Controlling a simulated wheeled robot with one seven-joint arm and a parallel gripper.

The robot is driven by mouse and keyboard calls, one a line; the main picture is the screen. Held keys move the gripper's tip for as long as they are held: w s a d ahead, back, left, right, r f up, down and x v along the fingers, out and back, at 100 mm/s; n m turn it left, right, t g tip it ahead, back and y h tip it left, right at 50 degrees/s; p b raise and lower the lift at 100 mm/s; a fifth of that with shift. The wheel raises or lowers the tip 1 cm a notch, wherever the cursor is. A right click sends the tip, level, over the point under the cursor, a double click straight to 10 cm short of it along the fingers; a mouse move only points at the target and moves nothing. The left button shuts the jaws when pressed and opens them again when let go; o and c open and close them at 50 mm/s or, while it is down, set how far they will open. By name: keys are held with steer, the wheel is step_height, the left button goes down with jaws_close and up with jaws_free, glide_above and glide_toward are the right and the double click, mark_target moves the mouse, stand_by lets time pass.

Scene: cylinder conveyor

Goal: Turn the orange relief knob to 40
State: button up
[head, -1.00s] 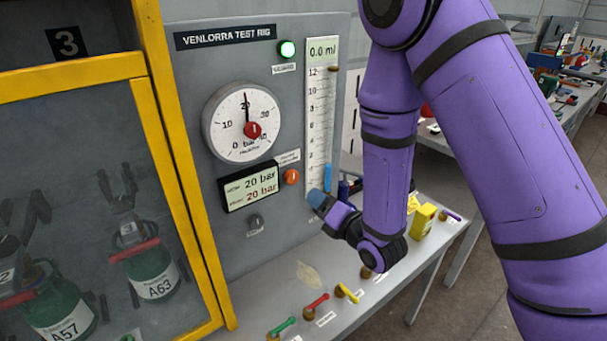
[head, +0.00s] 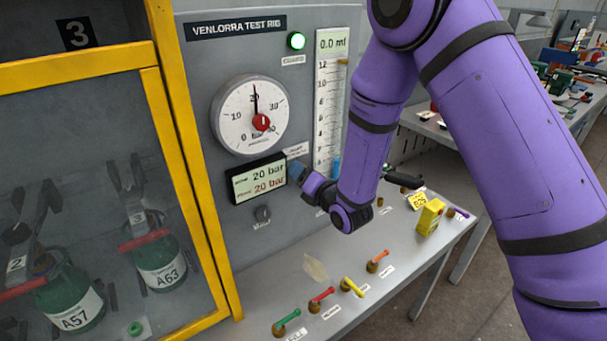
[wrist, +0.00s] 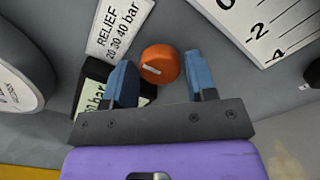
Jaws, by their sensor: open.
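The orange relief knob (wrist: 160,65) is on the grey panel, with a pale pointer mark on its face. In the wrist view it shows between and just beyond the two blue fingertips of my gripper (wrist: 162,80). The fingers are open, one on each side of the knob, and I cannot tell whether either touches it. The label (wrist: 120,27) beside it reads RELIEF 20 30 40 bar. In the head view my gripper (head: 297,170) covers the knob. The display (head: 258,179) reads 20 bar on both lines, and the gauge (head: 250,115) needle points near 20.
A dark knob (head: 262,214) sits below the display. A measuring scale (head: 328,110) stands right of the gauge. Several colored valve handles, including a red one (head: 322,294), line the bench. A yellow-framed cabinet (head: 190,150) stands at the left. A yellow box (head: 430,217) stands on the bench.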

steer(key=c, duration=0.7)
steer(key=shift+o, duration=0.2)
